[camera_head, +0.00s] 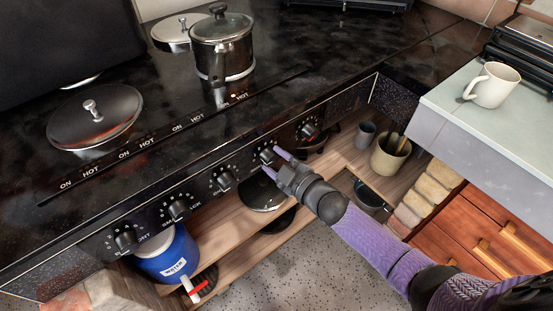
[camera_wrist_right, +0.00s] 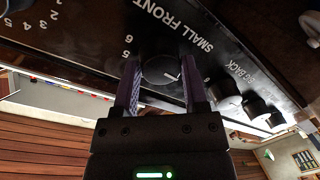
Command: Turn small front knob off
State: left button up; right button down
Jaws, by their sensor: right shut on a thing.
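The stove's black front panel (camera_head: 200,197) carries a row of several round black knobs with white markings. My right gripper (camera_head: 271,160) reaches in from the right and has its purple fingers around one knob (camera_head: 267,155), second from the right end. In the right wrist view, that small front knob (camera_wrist_right: 161,72) sits between the two fingers of my right gripper (camera_wrist_right: 163,88), beside the label "SMALL FRONT". A short white mark shows on its face, toward the right finger. The numbers 5 and 6 show to its left. My left gripper is not in view.
Neighbouring knobs (camera_head: 226,181) (camera_head: 310,130) stand close on both sides. A glass-lidded pot (camera_head: 222,52) and a lidded pan (camera_head: 95,118) stand on the stove top. Below are shelves with a blue water container (camera_head: 170,255). A white mug (camera_head: 491,84) is on the right counter.

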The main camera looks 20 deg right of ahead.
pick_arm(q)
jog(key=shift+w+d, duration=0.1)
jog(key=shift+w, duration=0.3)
pick_arm(e)
jog(key=shift+f+n, duration=0.1)
jog(key=shift+n, duration=0.2)
jog(key=shift+c, duration=0.6)
grip_release()
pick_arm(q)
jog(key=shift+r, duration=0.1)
pick_arm(e)
jog(key=shift+s, duration=0.1)
